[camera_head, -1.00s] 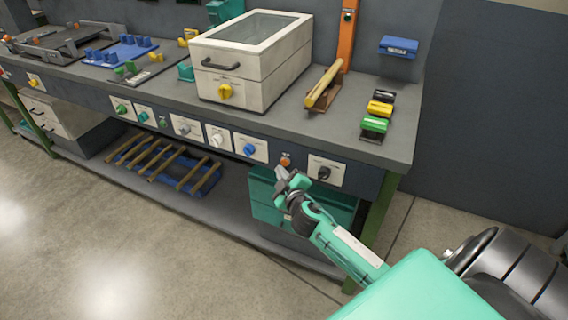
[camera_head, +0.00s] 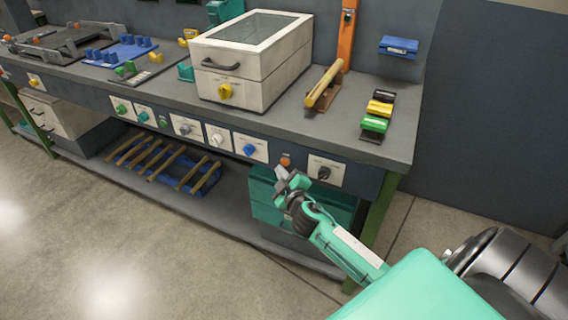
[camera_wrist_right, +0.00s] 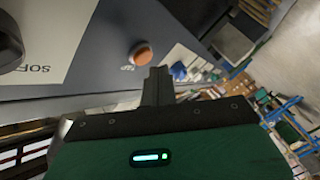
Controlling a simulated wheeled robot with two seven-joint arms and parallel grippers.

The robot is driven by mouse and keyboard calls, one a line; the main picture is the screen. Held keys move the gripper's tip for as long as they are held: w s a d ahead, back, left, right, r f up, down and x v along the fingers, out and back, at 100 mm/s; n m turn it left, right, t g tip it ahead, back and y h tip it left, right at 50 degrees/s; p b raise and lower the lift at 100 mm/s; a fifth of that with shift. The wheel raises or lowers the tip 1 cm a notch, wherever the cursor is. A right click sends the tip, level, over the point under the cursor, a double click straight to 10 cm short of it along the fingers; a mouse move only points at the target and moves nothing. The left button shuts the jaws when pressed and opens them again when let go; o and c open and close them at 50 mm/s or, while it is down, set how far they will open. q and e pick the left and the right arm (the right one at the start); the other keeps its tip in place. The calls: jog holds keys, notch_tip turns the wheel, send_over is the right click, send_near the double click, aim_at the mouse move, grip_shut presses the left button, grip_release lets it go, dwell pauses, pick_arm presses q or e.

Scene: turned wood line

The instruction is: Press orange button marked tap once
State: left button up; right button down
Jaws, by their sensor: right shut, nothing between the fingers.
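The orange button (camera_head: 285,161) sits on the front panel of the workbench, between a blue knob and a black knob. In the right wrist view the orange button (camera_wrist_right: 141,55) stands out from the grey panel, with a small label beside it that reads like "TAP". My right gripper (camera_head: 281,173) is just below the button in the head view. Its fingers are shut and empty; in the wrist view the fingertips (camera_wrist_right: 157,72) appear close to the button, with a small gap in the picture. Whether they touch the panel I cannot tell. My left gripper is not in view.
A black knob (camera_head: 323,173) on a white plate is right of the button, and a blue knob (camera_head: 249,150) is to its left. A teal bin (camera_head: 262,200) stands below, under the bench top. A white box (camera_head: 245,65) with a glass lid stands on the bench.

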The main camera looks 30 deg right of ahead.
dwell(0.9)
jog(key=shift+w+d, duration=0.2)
jog(key=shift+d, duration=0.15)
jog(key=shift+w+d, duration=0.15)
jog(key=shift+d, duration=0.1)
dwell(0.4)
jog(key=shift+d, duration=0.1)
dwell(0.4)
jog(key=shift+s+a, duration=0.35)
jog(key=shift+a, duration=0.35)
